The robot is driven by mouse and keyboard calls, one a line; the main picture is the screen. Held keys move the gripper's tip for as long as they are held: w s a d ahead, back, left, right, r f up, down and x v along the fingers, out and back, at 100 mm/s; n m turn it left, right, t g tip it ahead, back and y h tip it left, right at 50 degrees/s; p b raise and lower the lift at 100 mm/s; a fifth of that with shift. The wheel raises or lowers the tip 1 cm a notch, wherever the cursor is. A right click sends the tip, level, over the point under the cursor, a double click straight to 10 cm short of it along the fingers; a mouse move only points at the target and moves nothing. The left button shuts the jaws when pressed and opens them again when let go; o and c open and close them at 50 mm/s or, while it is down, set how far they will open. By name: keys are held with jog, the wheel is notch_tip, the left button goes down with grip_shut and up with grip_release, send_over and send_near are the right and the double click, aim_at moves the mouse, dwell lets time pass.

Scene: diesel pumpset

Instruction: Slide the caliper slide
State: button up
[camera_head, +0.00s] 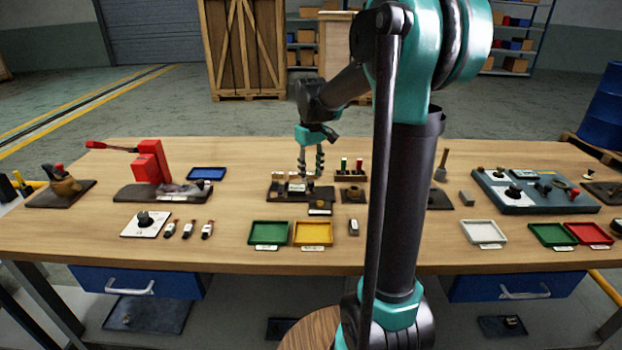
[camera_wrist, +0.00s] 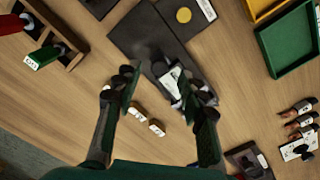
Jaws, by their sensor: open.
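My gripper (camera_head: 311,167) is open above the middle of the workbench, pointing down. In the wrist view its two fingers (camera_wrist: 160,85) are spread, with a small dark piece with a white face (camera_wrist: 172,81) showing between them, nearer the right finger. This piece sits at the edge of a dark board (camera_wrist: 132,36) and looks like the caliper slide, but I cannot be sure. In the head view a dark fixture with a white label (camera_head: 297,187) lies below the gripper. Whether the fingers touch the piece cannot be told; part of it is hidden behind the right finger.
Two pale small blocks (camera_wrist: 157,128) lie near the fingers. A green tray (camera_head: 270,234) and a yellow tray (camera_head: 313,233) stand in front. A red press (camera_head: 150,164) stands left, and a grey-blue panel (camera_head: 530,200) right.

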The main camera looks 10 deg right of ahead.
aim_at(300, 187)
jog(key=shift+f, duration=1.4)
grip_shut()
jog(key=shift+d, duration=0.1)
